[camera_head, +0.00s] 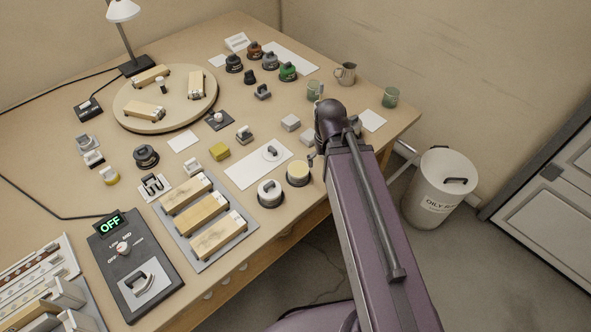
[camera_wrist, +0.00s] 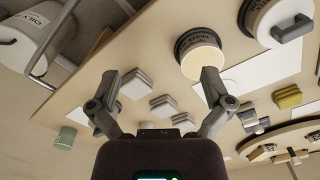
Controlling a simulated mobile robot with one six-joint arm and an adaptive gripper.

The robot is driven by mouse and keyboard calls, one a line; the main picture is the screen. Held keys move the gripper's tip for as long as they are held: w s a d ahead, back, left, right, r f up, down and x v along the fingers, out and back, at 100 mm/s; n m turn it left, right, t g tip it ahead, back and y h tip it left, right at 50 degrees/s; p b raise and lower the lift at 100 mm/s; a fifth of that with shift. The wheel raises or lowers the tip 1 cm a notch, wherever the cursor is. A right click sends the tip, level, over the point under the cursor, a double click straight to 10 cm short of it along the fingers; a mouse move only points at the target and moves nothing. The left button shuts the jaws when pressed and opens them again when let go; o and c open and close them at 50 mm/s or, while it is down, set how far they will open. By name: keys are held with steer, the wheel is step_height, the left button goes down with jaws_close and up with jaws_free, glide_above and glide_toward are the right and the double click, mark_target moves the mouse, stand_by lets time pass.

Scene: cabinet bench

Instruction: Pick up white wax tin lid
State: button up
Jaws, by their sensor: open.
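A round white lid with a small dark handle (camera_head: 271,153) lies on a white sheet (camera_head: 245,174). In front of it stands a dark tin topped by a white lid with a grey handle (camera_head: 270,190); in the wrist view this lid (camera_wrist: 270,20) is at the top right. Beside it is an open tin with cream contents (camera_head: 298,172), also in the wrist view (camera_wrist: 203,62). I cannot tell which lid is the wax one. My gripper (camera_wrist: 160,75) is open and empty, its fingers apart, near the open tin. In the head view my arm mostly hides it.
Small grey-white blocks (camera_head: 290,123) and a yellow block (camera_head: 219,151) stand near the sheet. A wooden-bar tray (camera_head: 234,252) is at the front. A round turntable (camera_head: 135,118) is behind left. A white bin (camera_head: 440,190) stands beyond the bench's right edge.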

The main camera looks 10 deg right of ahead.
stand_by(0.4)
steer(key=shift+w+a, duration=0.1)
steer(key=shift+w, duration=0.05)
steer(key=c, duration=0.5)
step_height(320, 180, up, 2)
steer(key=r+n+p, duration=0.1)
steer(key=n+p, duration=0.2)
steer(key=n, duration=0.4)
glide_above(271, 150)
steer(key=shift+f, duration=0.25)
steer(key=shift+f+b, duration=0.1)
steer(key=shift+b, duration=0.25)
step_height(271, 150, down, 8)
steer(key=b, duration=0.8)
steer(key=shift+f, duration=0.2)
steer(key=shift+f+b, duration=0.15)
steer(key=shift+b, duration=0.2)
